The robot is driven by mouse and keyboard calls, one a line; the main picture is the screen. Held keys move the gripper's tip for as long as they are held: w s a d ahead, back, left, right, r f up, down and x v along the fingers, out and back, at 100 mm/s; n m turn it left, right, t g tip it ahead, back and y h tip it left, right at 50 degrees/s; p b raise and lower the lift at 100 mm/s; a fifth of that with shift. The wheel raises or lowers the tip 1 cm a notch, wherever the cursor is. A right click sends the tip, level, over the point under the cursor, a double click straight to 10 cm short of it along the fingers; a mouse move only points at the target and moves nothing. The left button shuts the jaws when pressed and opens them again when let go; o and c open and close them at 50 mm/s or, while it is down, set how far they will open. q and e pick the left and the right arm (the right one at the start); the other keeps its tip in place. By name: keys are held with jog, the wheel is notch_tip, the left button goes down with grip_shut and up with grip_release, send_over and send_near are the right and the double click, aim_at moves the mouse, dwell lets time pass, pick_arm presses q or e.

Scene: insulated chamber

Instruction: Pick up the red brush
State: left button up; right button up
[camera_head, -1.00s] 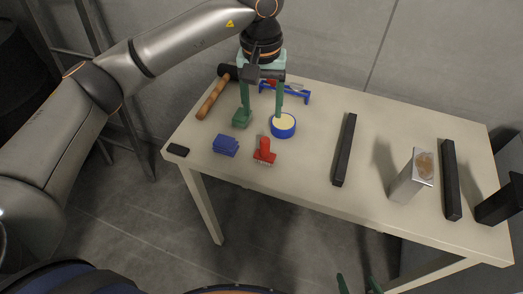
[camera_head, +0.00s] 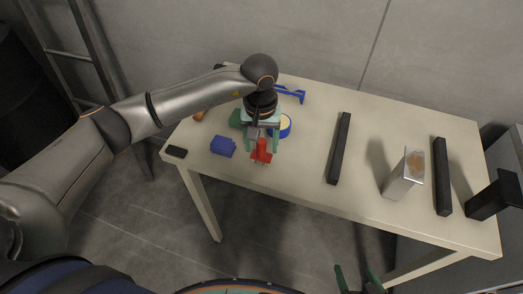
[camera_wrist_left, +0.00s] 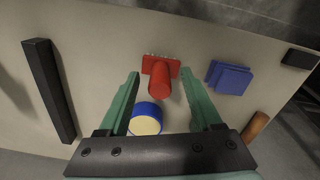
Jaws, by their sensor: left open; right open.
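The red brush (camera_head: 261,152) lies near the front left edge of the table, its bristles toward that edge. My left gripper (camera_head: 263,143) is open above it, pointing down, with fingers on both sides of the brush's handle in the picture. In the left wrist view the red brush (camera_wrist_left: 160,76) shows between the open green fingers (camera_wrist_left: 163,78), its handle toward the gripper. I cannot tell the height left between fingertips and table. My right gripper (camera_head: 359,281) is at the bottom edge of the head view, open, empty and away from the table.
A blue block-like item (camera_head: 222,146) lies left of the brush, and a blue-rimmed round item (camera_head: 286,125) sits just behind it. Black bars (camera_head: 339,148) and a metal box (camera_head: 403,175) stand to the right. A black flat item (camera_head: 176,151) lies at the left corner.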

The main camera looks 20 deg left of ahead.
pick_arm(q)
jog(key=shift+c, duration=0.4)
grip_shut()
